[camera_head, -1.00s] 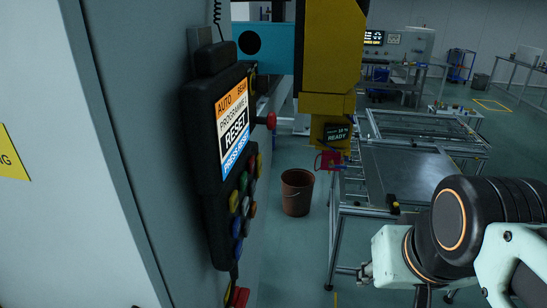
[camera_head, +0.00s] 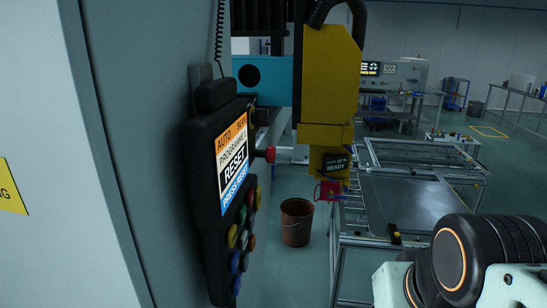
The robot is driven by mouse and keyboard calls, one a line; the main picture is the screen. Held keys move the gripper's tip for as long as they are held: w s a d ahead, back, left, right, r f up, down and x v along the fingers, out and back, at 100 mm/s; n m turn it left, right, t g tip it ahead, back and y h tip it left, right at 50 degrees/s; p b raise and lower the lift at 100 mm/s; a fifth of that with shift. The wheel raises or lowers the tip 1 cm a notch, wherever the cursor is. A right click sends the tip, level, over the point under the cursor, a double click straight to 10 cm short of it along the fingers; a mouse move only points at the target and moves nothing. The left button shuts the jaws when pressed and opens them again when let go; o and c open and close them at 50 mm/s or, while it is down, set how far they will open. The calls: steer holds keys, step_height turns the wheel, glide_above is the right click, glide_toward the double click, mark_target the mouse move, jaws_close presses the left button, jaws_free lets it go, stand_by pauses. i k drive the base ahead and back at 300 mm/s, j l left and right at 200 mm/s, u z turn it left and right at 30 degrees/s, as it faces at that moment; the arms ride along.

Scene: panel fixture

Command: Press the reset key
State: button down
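A black control pendant (camera_head: 210,195) is mounted on the side of a grey cabinet at the left and is seen at a steep angle. Its screen (camera_head: 232,162) reads AUTO, PROGRAMME, RESET and a blue line that seems to say PRESS RESET. Below the screen are several coloured keys: yellow, green, blue, red and grey. Their labels are too small to read, so I cannot tell which is the reset key. My arm shows at the lower right, well apart from the pendant; my gripper is out of frame.
A yellow machine head (camera_head: 330,80) on a blue arm hangs right of the pendant. Below it stand a brown bucket (camera_head: 296,222) and a metal-framed work table (camera_head: 410,200). Open floor lies around the bucket. Benches and carts are far back.

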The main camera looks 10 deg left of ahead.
mark_target(231, 236)
steer(key=k, duration=0.9)
steer(key=l, duration=0.55)
steer(key=j+z, duration=0.1)
steer(key=j, duration=0.55)
